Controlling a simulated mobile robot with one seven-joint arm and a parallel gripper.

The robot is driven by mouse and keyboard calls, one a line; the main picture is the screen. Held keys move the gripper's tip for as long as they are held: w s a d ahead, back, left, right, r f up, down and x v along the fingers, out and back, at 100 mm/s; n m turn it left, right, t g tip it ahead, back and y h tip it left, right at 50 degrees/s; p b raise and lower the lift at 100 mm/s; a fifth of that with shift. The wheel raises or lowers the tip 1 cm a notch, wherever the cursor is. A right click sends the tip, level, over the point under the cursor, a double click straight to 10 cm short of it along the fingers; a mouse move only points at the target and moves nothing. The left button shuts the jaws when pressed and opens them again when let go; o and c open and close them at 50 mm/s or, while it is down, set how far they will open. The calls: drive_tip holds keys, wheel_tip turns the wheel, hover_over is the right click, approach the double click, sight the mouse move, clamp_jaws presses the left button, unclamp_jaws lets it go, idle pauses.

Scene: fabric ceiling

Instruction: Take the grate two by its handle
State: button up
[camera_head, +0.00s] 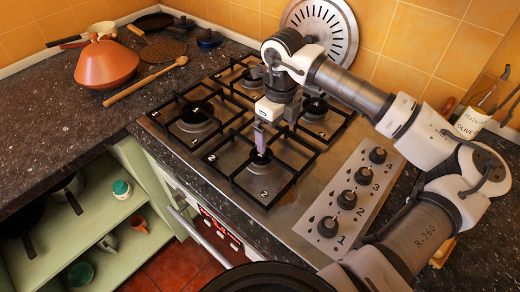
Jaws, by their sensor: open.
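The black grate (291,188) over the front burner marked 2 sits on the steel hob, on the side towards the knobs. A dark upright piece, possibly its handle, stands near its middle, partly hidden by my gripper. My gripper (260,149) points down over the middle of this grate, with its fingertips close to that piece. The jaws are open. I cannot tell whether they are around the piece or touching it.
The steel hob (335,190) carries other black grates (185,137) close by and several knobs (347,200) at the right. A terracotta pot (106,64), wooden spoon (146,82) and pans lie on the left counter. Counter (60,130) in front of them is clear. An oil bottle (470,121) stands at right.

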drive_tip(key=shift+c, duration=0.4)
drive_tip(key=c, duration=1.2)
drive_tip(key=shift+c, duration=0.4)
